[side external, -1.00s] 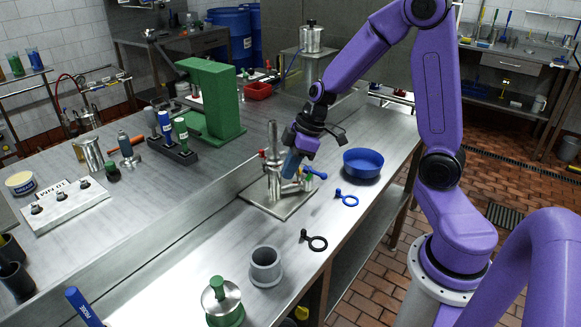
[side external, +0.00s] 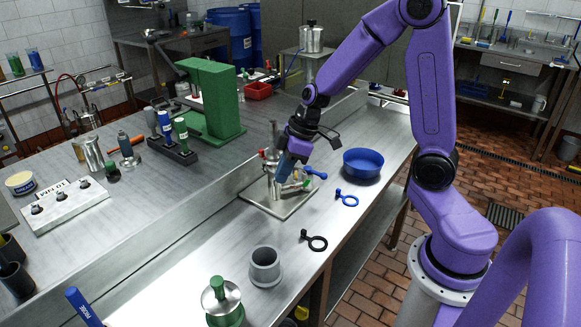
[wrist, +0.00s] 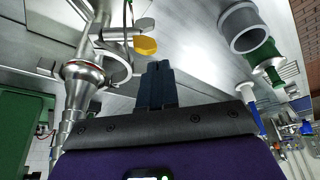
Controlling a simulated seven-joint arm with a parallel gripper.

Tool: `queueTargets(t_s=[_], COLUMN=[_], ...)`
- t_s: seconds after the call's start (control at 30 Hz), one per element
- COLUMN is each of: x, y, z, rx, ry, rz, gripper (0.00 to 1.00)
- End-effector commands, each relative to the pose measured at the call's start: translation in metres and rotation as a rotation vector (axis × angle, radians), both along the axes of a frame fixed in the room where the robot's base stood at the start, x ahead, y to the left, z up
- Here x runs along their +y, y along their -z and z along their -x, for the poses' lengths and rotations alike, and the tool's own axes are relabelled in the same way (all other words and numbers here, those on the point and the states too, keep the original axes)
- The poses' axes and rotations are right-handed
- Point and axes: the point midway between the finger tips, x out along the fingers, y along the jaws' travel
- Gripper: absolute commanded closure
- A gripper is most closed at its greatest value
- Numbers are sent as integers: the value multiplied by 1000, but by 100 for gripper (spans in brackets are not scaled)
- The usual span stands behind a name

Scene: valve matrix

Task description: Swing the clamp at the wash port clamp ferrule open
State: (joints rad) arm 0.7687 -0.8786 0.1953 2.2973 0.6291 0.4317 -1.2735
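The steel valve manifold (side external: 275,187) stands on a square base plate (side external: 257,207) near the bench's front edge. It has a red handle (side external: 263,153) on its left and a blue handle (side external: 316,173) on its right. In the wrist view, a polished fitting with a flared end (wrist: 82,72) stands left of my fingers. A curved, clamp-like band (wrist: 116,66) sits beside it, apparently swung out to one side. An orange-yellow knob (wrist: 145,46) shows just beyond my fingertips. My gripper (wrist: 157,66) points down at the manifold, fingers together, nothing visible between them. Contact with the clamp cannot be told.
A blue bowl (side external: 363,164) stands right of the manifold. A blue ring tool (side external: 347,199) and a black ring tool (side external: 314,242) lie in front. A grey cup (side external: 265,268) and a green-based part (side external: 222,303) stand nearer the camera. Bench between them is clear.

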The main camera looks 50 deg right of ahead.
Motion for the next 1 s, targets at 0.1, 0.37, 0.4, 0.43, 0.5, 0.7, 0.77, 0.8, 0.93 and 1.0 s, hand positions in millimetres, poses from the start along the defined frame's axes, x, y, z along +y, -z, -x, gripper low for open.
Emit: queueTargets(t_s=[0.1, 0.37, 0.4, 0.43, 0.5, 0.7, 0.77, 0.8, 0.93, 1.0], x=[10, 28, 31, 33, 36, 43, 45, 46, 49, 50], y=[0, 1, 0, 0, 1, 1, 1, 1, 1, 1], z=[-2, -11, -13, -14, -18, -27, -29, -31, -35, -37], rx=[3, 3, 2, 2, 3, 2, 2, 2, 3, 3], ry=[-4, 8, 48, 76, 136, 253, 251, 251, 250, 250], rz=[0, 0, 1, 0, 0, 0, 0, 0, 0, 0], gripper=[100, 100, 100, 100, 100, 100, 100, 100, 100, 100])
